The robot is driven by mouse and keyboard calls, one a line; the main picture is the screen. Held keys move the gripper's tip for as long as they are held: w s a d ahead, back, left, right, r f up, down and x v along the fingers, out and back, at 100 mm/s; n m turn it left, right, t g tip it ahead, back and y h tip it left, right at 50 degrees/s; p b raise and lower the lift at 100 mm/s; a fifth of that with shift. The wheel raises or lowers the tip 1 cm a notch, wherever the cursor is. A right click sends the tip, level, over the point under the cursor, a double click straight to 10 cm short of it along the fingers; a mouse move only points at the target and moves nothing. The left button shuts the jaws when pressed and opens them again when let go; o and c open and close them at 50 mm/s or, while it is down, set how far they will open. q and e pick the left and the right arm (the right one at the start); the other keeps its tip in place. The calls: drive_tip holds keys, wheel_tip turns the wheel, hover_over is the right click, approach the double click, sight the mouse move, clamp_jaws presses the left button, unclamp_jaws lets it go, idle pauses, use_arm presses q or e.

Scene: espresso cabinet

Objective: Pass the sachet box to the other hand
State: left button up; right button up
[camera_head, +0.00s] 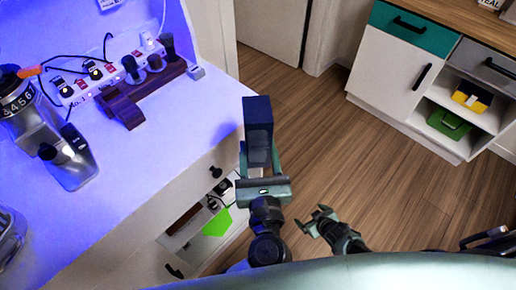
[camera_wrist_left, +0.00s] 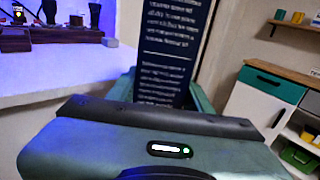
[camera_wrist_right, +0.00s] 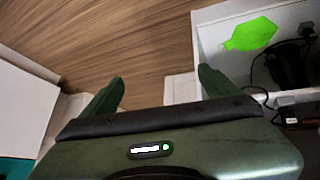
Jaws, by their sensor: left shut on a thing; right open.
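The sachet box (camera_head: 257,130) is a tall dark blue box. My left gripper (camera_head: 259,165) is shut on its lower part and holds it up in the air, past the edge of the white counter. In the left wrist view the box (camera_wrist_left: 175,45) shows rows of white print between the two fingers. My right gripper (camera_head: 312,218) is open and empty, low and to the right of the left gripper, apart from the box. In the right wrist view its two fingers (camera_wrist_right: 158,88) stand wide apart with wooden floor beyond, and the box is not seen there.
A white counter (camera_head: 165,150) on the left bears a power strip (camera_head: 100,78), a dark wooden stand (camera_head: 140,95) and a grinder (camera_head: 65,165). An open drawer below holds a bright green item (camera_head: 217,222). A cabinet (camera_head: 390,75) stands at upper right. The floor between is clear.

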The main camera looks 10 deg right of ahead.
drive_tip(key=s+a+f+g, duration=0.1)
drive_tip(key=s+f+g, duration=0.1)
drive_tip(key=s, duration=0.8)
drive_tip(key=s+a+f+m+g, duration=0.1)
drive_tip(key=s+f, duration=0.3)
drive_tip(key=s, duration=0.7)
drive_tip(key=s+a+f+m+g, duration=0.1)
drive_tip(key=s+a+f+g, duration=0.1)
drive_tip(key=s, duration=0.9)
wheel_tip(320, 180, down, 2)
drive_tip(key=shift+g+h, duration=0.4)
drive_tip(key=shift+g, duration=0.4)
